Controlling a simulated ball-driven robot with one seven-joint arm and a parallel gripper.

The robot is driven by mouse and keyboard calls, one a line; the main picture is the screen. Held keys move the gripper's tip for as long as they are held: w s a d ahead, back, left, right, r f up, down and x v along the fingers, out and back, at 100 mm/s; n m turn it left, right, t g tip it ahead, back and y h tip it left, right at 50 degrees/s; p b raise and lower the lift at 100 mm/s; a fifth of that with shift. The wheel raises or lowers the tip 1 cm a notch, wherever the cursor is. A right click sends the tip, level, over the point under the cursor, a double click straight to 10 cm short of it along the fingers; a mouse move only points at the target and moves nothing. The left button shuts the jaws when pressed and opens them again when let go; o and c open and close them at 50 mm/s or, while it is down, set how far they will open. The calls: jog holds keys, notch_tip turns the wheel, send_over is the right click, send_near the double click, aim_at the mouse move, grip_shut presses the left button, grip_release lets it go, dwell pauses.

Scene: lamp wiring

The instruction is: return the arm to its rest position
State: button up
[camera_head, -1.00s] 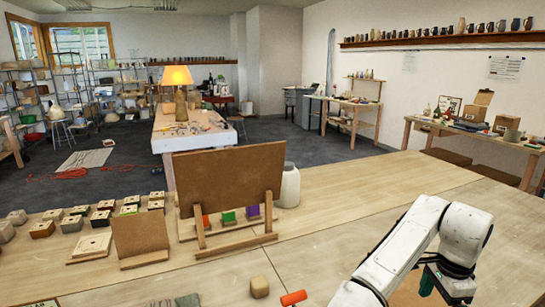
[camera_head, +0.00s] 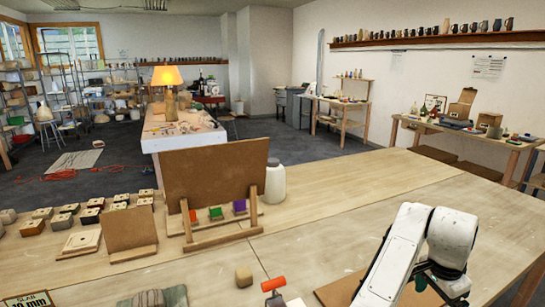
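My white arm (camera_head: 440,235) stands bent at the lower right of the head view, over the near workbench (camera_head: 375,185). Its upper segment slopes up from the bottom edge to a rounded elbow, then the forearm drops toward the bottom edge. A dark green part shows at the lower end of the arm. No gripper fingers show, so whether it holds anything is hidden.
Several small boxes line the bench's left. The bench's right middle is clear.

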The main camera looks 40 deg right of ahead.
jog(key=a+f+n, duration=0.3)
jog(key=a+n, duration=0.1)
jog(key=n, duration=0.1)
jog(key=w+a+f+n+t+h, duration=0.1)
jog(key=a+f+n, duration=0.2)
jog(key=a+n, duration=0.2)
jog(key=a+f+n+h, duration=0.1)
jog(key=a+f+n, duration=0.2)
jog(key=a+n, duration=0.1)
jog(key=shift+w+a+f+n+t, duration=0.15)
jog(key=shift+w+f+n+t, duration=0.2)
jog(key=shift+n, duration=0.25)
jog(key=s+a+f+n+y, duration=0.2)
jog(key=s+a+f+n, duration=0.1)
jog(key=a, duration=0.5)
jog(key=s+a+f+n+y+b, duration=0.1)
jog(key=s+a+f+n, duration=0.3)
jog(key=a, duration=0.5)
jog(key=shift+f+y, duration=0.5)
jog(key=shift+f, duration=0.35)
